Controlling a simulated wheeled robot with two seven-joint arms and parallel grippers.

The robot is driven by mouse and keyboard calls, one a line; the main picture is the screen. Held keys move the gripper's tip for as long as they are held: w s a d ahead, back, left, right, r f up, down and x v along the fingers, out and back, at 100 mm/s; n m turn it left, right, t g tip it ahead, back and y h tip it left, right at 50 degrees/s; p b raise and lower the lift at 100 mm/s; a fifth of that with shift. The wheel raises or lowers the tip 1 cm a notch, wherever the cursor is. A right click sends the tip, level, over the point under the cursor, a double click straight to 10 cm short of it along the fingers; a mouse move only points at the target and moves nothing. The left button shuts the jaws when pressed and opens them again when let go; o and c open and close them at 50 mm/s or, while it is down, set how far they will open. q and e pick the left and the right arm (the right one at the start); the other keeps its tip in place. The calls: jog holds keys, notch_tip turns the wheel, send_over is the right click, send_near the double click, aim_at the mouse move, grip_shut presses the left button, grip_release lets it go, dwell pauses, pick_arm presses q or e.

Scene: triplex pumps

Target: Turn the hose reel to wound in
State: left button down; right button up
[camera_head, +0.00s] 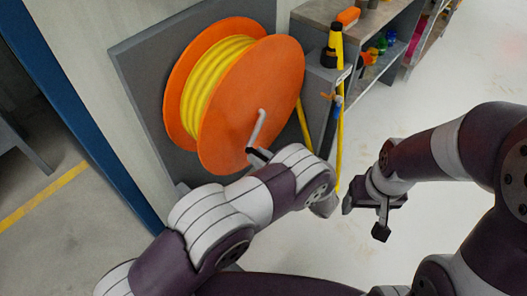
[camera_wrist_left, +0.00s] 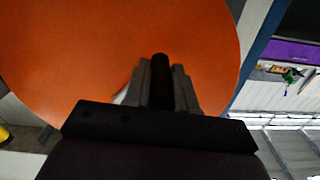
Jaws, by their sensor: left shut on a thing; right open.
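The hose reel (camera_head: 225,85) is mounted on a grey panel (camera_head: 140,70), with orange discs and yellow hose (camera_head: 218,75) wound between them. A light grey crank (camera_head: 257,128) stands out from the front disc, pointing down towards my left gripper. My left gripper (camera_head: 259,154) is at the crank's lower end, in front of the disc. In the left wrist view its fingers (camera_wrist_left: 161,85) are shut on the dark crank handle (camera_wrist_left: 161,75), with the orange disc (camera_wrist_left: 100,50) behind. My right gripper (camera_head: 364,216) is open and empty, away from the reel at right.
A grey shelf unit (camera_head: 325,20) with an orange block (camera_head: 348,16) and small coloured items stands behind, right of the reel. A blue post (camera_head: 95,140) is at left. Pale floor (camera_head: 440,60) is clear at right.

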pick_arm(q)
jog(key=shift+s+a+r+m+p, duration=0.35)
jog(key=shift+r+m+p, duration=0.3)
jog(key=shift+p, duration=0.35)
jog(key=shift+s+a+r+m+p, duration=0.25)
jog(key=shift+s+r+m+p, duration=0.3)
jog(key=shift+p, duration=0.45)
jog(key=shift+s+a+r+m+p, duration=0.3)
jog(key=shift+r+m+p, duration=0.45)
jog(key=shift+p, duration=0.25)
jog(key=c, duration=0.9)
grip_release()
